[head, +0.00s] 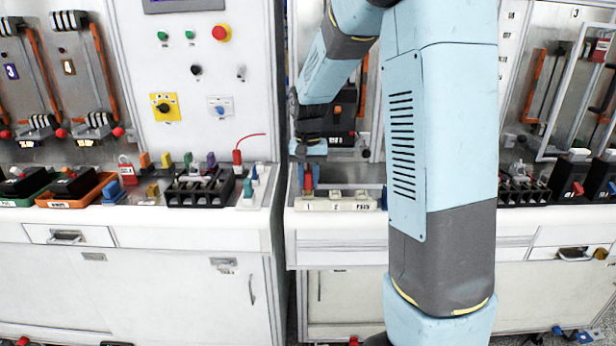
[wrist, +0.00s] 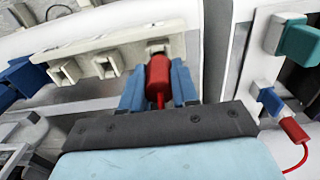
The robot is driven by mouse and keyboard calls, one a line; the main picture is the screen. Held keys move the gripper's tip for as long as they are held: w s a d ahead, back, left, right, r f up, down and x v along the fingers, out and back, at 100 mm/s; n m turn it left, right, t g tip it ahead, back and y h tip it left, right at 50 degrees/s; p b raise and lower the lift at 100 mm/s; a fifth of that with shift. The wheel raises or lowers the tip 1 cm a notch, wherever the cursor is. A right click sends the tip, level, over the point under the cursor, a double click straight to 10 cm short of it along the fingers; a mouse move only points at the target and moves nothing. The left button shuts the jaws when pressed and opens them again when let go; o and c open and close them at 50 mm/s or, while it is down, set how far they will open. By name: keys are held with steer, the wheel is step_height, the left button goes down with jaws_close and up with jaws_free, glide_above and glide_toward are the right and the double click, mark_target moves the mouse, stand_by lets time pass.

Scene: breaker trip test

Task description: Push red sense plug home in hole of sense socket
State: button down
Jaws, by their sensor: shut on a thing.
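The red sense plug (wrist: 158,76) is held between the two blue fingers of my gripper (wrist: 160,85) in the wrist view. Its front end is at a socket opening at one end of the cream socket strip (wrist: 128,50). I cannot tell how deep it sits. In the head view my gripper (head: 308,178) points down over the left end of the strip (head: 335,205), at the position marked 1, with the red plug (head: 308,182) between the fingers. The inside of the hole is hidden.
Another red plug (head: 237,157) with a red lead stands on the left bench, across a gap between benches. It also shows in the wrist view (wrist: 293,130), near a teal plug (wrist: 300,40). Black breaker blocks (head: 200,187) stand farther left. My arm hides part of the right bench.

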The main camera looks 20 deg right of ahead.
mark_target(308, 173)
steer(key=shift+f, duration=0.7)
steer(key=c, duration=0.8)
jaws_free()
step_height(308, 173, up, 13)
steer(key=shift+f, duration=0.1)
steer(key=shift+r, duration=0.4)
steer(key=shift+s, duration=0.15)
